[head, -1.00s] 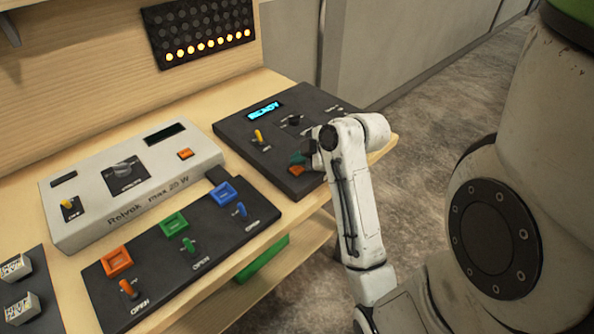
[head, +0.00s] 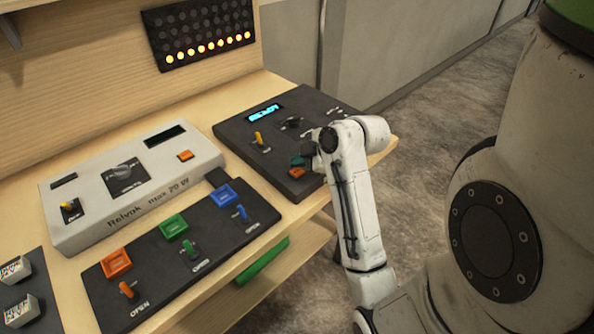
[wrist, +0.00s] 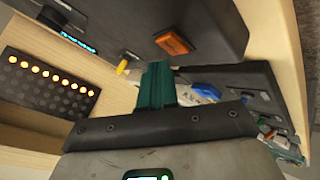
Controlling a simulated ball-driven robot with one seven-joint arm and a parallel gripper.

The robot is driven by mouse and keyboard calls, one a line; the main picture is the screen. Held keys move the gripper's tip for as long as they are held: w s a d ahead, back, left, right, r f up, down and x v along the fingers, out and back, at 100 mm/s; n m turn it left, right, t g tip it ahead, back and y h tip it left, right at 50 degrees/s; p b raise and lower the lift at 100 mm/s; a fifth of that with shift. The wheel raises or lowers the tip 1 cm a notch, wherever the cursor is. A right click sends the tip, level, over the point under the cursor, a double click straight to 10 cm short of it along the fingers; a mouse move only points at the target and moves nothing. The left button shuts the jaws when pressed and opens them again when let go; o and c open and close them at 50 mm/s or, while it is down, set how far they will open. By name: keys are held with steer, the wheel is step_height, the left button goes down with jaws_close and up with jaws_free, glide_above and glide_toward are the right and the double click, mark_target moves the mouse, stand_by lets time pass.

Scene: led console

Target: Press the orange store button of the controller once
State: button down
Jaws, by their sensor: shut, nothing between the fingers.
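The dark controller box (head: 235,128) with a lit blue display stands at the right of the bench. Its orange button (head: 297,173) is at the near right corner of its top; it also shows in the wrist view (wrist: 174,44). My gripper (head: 297,160) has teal fingers and is just above and beside this button. In the wrist view my gripper (wrist: 156,72) is shut and empty, its tips a little below the button in the picture. A gap seems to show there; I cannot tell the exact height. My arm hides part of the controller's right side.
A pale box (head: 130,180) with another orange button (head: 185,155) stands to the left. A dark panel (head: 180,250) with coloured buttons and switches lies in front. A yellow lever (head: 259,138) stands up on the controller. A lamp panel (head: 198,32) hangs behind.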

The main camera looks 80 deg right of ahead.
mark_target(300, 173)
steer(key=shift+f, duration=0.1)
stand_by(0.7)
steer(key=shift+f, duration=0.3)
steer(key=shift+f+b, duration=0.35)
steer(key=shift+f, duration=0.15)
stand_by(0.7)
steer(key=shift+r+p, duration=0.85)
steer(key=shift+r, duration=0.05)
step_height(300, 173, up, 5)
steer(key=p, duration=0.5)
steer(key=shift+r, duration=0.1)
stand_by(1.0)
